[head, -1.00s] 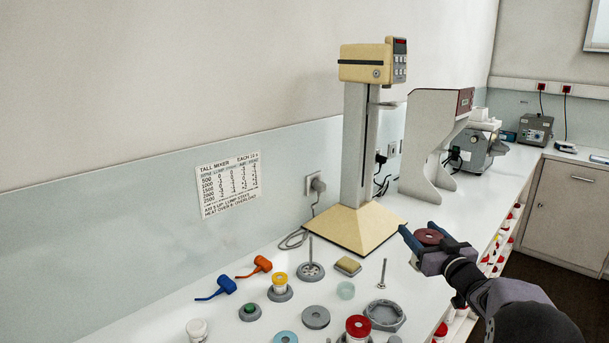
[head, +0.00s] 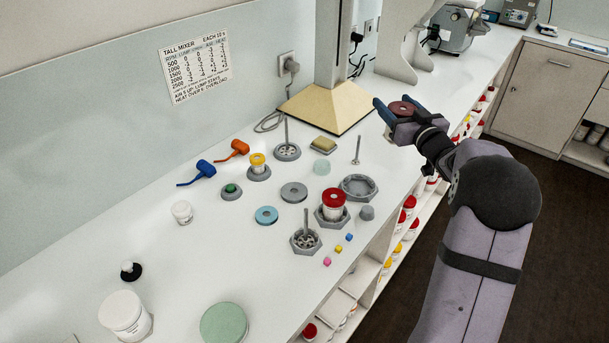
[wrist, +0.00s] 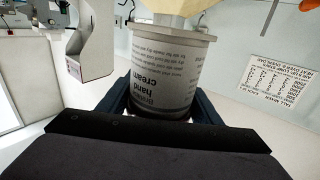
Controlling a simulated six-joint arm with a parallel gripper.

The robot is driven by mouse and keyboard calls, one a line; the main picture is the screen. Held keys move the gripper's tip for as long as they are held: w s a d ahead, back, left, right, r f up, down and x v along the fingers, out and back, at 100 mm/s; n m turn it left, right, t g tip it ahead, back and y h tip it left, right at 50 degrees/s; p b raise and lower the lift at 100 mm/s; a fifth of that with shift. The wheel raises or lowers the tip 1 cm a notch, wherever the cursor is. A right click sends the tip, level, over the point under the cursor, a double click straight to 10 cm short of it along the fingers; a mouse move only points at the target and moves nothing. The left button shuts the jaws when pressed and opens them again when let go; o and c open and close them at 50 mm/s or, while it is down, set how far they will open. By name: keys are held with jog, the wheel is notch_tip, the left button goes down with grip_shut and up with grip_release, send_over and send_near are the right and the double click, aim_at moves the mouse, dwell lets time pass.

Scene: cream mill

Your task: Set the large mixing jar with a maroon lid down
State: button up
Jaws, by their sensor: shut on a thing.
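My gripper (head: 400,118) is shut on the large mixing jar, whose maroon lid (head: 401,107) shows between the fingers in the head view. The jar appears held above the worktop near its front edge, just right of the cream mixer base (head: 330,103). In the wrist view the pale jar (wrist: 165,85) sits between the dark fingers, with its "hand cream" label upside down in the picture.
An empty grey hexagonal holder (head: 358,186) and a red-lidded jar (head: 332,207) in another holder stand on the worktop (head: 220,260). A rod (head: 356,150) stands upright nearby. A large white jar (head: 125,314) is at front left. Shelves with jars lie below the front edge.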

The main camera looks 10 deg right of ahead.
notch_tip(320, 180, down, 6)
jog(key=b, duration=0.5)
jog(key=shift+r, duration=0.2)
notch_tip(320, 180, down, 6)
jog(key=shift+f, duration=0.2)
jog(key=shift+f+p, duration=0.3)
jog(key=shift+f, duration=1.45)
jog(key=shift+f, duration=0.1)
jog(key=shift+f, duration=0.1)
jog(key=o, duration=1.2)
jog(key=shift+o, duration=0.2)
